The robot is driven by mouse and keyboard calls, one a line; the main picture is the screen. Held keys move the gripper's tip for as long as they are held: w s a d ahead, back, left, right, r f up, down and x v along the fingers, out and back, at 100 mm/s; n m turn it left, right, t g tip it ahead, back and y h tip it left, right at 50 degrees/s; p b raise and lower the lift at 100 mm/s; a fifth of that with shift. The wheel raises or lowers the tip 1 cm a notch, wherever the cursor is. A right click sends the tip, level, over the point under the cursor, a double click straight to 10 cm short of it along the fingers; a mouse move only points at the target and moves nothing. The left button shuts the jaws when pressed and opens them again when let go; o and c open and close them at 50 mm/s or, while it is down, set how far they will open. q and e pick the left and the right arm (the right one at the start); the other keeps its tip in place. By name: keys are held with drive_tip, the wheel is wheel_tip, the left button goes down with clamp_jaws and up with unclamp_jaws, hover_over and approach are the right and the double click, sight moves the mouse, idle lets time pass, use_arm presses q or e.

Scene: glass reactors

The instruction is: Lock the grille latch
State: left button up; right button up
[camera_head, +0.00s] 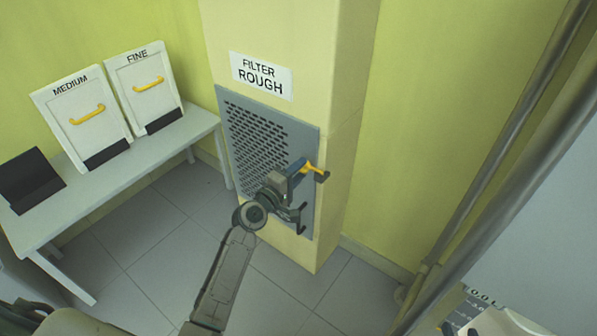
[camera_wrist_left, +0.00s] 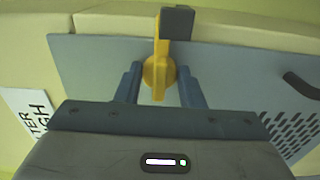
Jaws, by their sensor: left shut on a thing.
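The grey perforated grille (camera_head: 305,138) is mounted on the pale yellow column under a "FILTER ROUGH" sign. The yellow latch (camera_head: 313,167), with a dark grey end, sits at the grille's right edge. In the left wrist view the latch (camera_wrist_left: 159,68) points up, its dark end reaching over the column beside the grille plate (camera_wrist_left: 85,62). My left gripper (camera_head: 299,168) is at the latch; its blue fingers (camera_wrist_left: 160,88) are on both sides of the yellow part and shut on it. The fingers partly hide the latch in the head view. My right gripper is not in view.
A dark handle (camera_wrist_left: 302,86) stands out from the grille. White "MEDIUM" (camera_head: 72,138) and "FINE" (camera_head: 132,98) filter panels with yellow handles stand on a bench (camera_head: 180,133) at left, beside a black object (camera_head: 29,178). Grey pipes (camera_head: 490,185) run at right.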

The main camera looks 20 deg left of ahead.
use_arm(q)
drive_tip(key=o, duration=0.7)
drive_tip(key=v, duration=1)
drive_tip(key=shift+s+a, duration=0.15)
drive_tip(key=shift+s, duration=0.25)
use_arm(e)
drive_tip(key=shift+s+a+f+g, duration=0.1)
drive_tip(key=shift+s+f+g, duration=0.5)
drive_tip(key=shift+f, duration=0.1)
use_arm(q)
drive_tip(key=shift+s, duration=0.1)
